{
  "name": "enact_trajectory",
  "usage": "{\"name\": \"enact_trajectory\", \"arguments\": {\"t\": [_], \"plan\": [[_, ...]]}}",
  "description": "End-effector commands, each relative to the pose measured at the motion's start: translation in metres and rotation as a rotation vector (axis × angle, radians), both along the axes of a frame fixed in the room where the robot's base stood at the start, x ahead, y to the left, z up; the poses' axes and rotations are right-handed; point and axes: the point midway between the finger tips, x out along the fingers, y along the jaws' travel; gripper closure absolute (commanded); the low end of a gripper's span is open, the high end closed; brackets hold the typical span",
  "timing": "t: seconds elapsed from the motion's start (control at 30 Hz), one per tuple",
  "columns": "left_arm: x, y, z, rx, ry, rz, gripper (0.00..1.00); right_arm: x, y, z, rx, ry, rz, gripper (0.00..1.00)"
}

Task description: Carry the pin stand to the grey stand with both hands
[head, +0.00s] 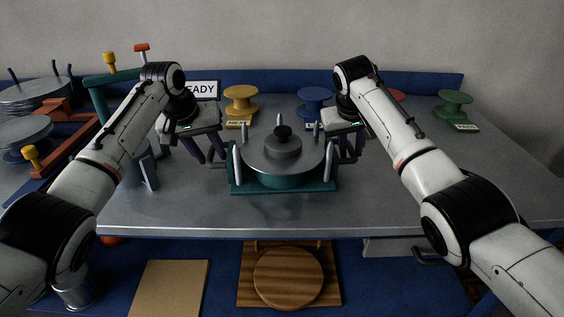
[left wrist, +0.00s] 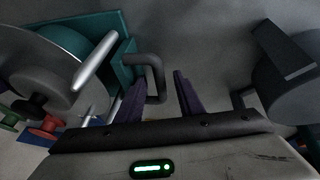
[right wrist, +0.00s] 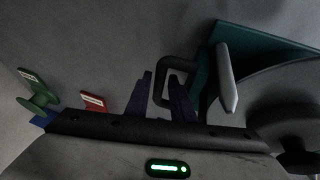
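The teal pin stand (head: 240,184) stands on the grey table with upright metal pins around a lidded grey-and-teal pot (head: 283,158). It has a dark loop handle on each side. My left gripper (head: 207,155) is open at the left handle; its purple fingers sit either side of the handle (left wrist: 156,72) with gaps showing. My right gripper (head: 350,153) is open at the right handle; its fingers sit either side of the handle (right wrist: 161,72). I cannot pick out the grey stand with certainty; a grey upright piece (head: 147,170) shows partly behind my left arm.
Yellow (head: 241,100), blue (head: 313,100) and green (head: 454,104) spool-shaped stands line the back, with a red one partly hidden. Racks with metal discs (head: 25,130) crowd the left. A wooden board (head: 288,277) lies below the front edge. The right tabletop is largely clear.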

Motion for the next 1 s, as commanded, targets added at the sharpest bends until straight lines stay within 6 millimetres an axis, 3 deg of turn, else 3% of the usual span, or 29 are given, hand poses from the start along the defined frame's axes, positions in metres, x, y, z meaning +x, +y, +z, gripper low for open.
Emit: {"name": "enact_trajectory", "arguments": {"t": [0.47,0.6,0.67,1.0], "plan": [[0.0047,-0.0016,-0.0104,0.000,-0.001,0.000,0.66,0.0046,-0.0023,-0.0106,0.000,-0.001,0.000,0.78],[0.0046,-0.0016,-0.0103,0.000,-0.001,0.001,0.88,0.0045,-0.0024,-0.0104,0.000,-0.001,0.000,1.00],[0.0046,-0.0016,-0.0103,0.000,-0.001,0.001,0.98,0.0045,-0.0024,-0.0104,0.000,-0.001,0.000,1.00],[0.0045,-0.0013,-0.0105,0.000,-0.001,0.001,1.00,0.0045,-0.0025,-0.0103,0.000,-0.001,0.000,1.00]]}}
